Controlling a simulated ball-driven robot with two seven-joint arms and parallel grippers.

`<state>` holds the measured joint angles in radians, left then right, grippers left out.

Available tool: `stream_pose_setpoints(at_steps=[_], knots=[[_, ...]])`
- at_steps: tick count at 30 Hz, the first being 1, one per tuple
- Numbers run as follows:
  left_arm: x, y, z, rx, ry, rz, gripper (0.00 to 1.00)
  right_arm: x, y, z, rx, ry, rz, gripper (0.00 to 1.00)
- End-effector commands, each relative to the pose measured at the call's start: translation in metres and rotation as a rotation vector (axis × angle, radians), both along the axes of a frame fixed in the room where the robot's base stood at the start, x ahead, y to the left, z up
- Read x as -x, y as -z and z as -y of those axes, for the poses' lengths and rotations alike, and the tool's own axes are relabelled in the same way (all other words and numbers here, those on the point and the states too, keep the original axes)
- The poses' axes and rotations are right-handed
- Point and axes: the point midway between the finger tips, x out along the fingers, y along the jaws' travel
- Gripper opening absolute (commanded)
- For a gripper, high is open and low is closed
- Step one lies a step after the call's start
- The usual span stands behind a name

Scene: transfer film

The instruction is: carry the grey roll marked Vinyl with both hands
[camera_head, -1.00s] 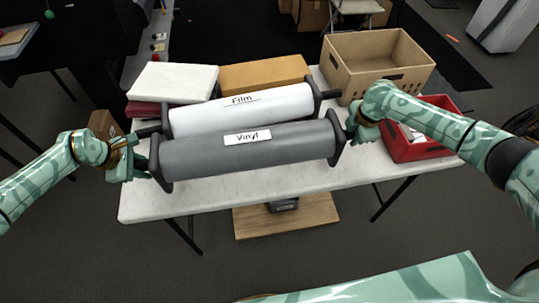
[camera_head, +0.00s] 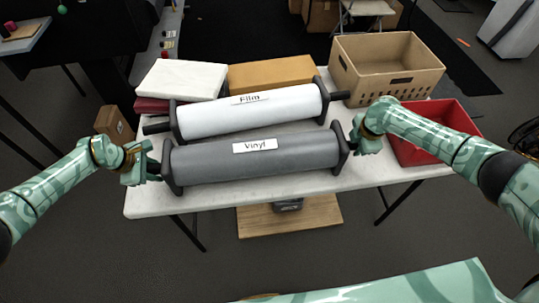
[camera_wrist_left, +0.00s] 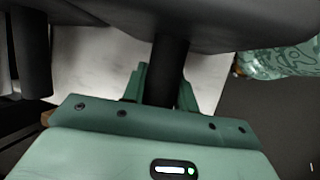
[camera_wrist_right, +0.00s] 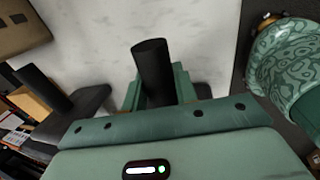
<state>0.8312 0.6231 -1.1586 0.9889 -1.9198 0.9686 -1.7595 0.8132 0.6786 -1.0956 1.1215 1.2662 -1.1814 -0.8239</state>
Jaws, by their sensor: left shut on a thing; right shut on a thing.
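The grey roll marked Vinyl (camera_head: 290,158) lies crosswise over the front of the white table in the head view, with black end plates. My left gripper (camera_head: 150,168) is shut on its left handle, which passes between the fingers in the left wrist view (camera_wrist_left: 168,72). My right gripper (camera_head: 360,136) is shut on its right handle, which shows between the fingers in the right wrist view (camera_wrist_right: 152,68). The roll looks nearly level. I cannot tell whether its end plates touch the table.
The white roll marked Film (camera_head: 290,105) lies just behind, with a narrow gap. White (camera_head: 183,78) and orange (camera_head: 270,72) boxes stand at the back, a brown crate (camera_head: 388,84) and red bin (camera_head: 425,153) at the right. The table (camera_head: 225,196) has a bare front strip.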

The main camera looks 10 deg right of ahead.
Motion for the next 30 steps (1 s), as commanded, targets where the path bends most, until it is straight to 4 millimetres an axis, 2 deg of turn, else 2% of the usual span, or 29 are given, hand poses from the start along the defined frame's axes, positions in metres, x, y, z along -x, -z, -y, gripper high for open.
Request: stream_pose_setpoints(at_steps=[1, 3, 19, 23, 30], knots=[[0.0, -0.001, 0.0, 0.0, 0.001, 0.001, 0.37, 0.0, -0.001, -0.001, -0.001, -0.001, 0.001, 0.37], [0.0, -0.001, 0.0, 0.0, 0.001, 0.001, 0.51, 0.0, -0.001, -0.001, -0.001, -0.001, 0.001, 0.5], [0.0, -0.004, -0.002, 0.0, 0.0, 0.001, 0.51, 0.0, 0.0, 0.0, 0.0, 0.0, 0.0, 0.5], [0.004, -0.021, -0.01, -0.001, 0.0, 0.002, 0.51, 0.0, 0.0, 0.0, 0.0, 0.0, 0.0, 0.5], [0.016, -0.071, -0.032, -0.002, 0.001, 0.002, 0.51, 0.0, 0.0, 0.0, 0.0, 0.0, 0.0, 0.5]])
